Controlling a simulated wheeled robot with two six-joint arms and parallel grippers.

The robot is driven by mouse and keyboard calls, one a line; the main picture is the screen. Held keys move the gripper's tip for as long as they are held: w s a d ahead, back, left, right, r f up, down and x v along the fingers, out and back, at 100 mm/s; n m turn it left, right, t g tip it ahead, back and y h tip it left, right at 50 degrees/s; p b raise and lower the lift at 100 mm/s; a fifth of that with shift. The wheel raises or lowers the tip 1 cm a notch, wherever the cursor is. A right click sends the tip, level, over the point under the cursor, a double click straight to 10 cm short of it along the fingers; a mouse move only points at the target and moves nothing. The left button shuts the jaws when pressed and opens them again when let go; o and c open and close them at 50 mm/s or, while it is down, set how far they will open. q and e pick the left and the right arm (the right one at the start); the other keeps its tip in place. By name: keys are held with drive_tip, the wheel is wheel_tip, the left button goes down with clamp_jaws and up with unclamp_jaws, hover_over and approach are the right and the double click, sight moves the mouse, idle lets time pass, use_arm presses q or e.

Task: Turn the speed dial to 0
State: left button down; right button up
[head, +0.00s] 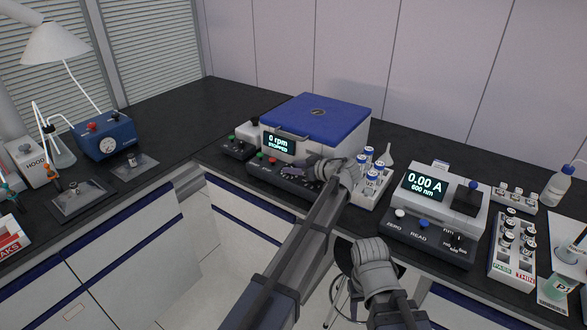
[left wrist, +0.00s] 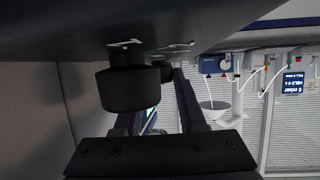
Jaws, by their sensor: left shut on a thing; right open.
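The centrifuge (head: 317,122) is a white box with a blue lid, and its screen (head: 279,143) reads 0 rpm, STOPPED. The speed dial (head: 293,173), with pale marks around it, is on its dark front panel, mostly covered by my left gripper (head: 303,168). That gripper is shut on the dial. In the left wrist view, a dark round knob (left wrist: 130,88) fills the near space; its pointer cannot be read. My right gripper (head: 394,312) is low at the bottom edge, away from the machine, with its fingers hard to make out; it holds nothing visible.
A vial rack (head: 371,190) stands close to the right of the centrifuge. Further right are a photometer (head: 437,212) reading 0.00 A and another vial rack (head: 512,249). The rear left bench is clear.

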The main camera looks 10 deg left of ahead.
use_arm(q)
drive_tip(key=shift+f, duration=0.1)
idle(0.4)
drive_tip(key=shift+c, duration=2.4)
unclamp_jaws()
drive_tip(key=p+v, duration=0.2)
drive_tip(key=v, duration=0.4)
drive_tip(key=shift+d+r+p, duration=0.3)
drive_tip(key=shift+p, duration=0.1)
drive_tip(key=shift+s+d+r, duration=0.15)
drive_tip(key=shift+s+d, duration=0.2)
drive_tip(key=shift+d, duration=0.15)
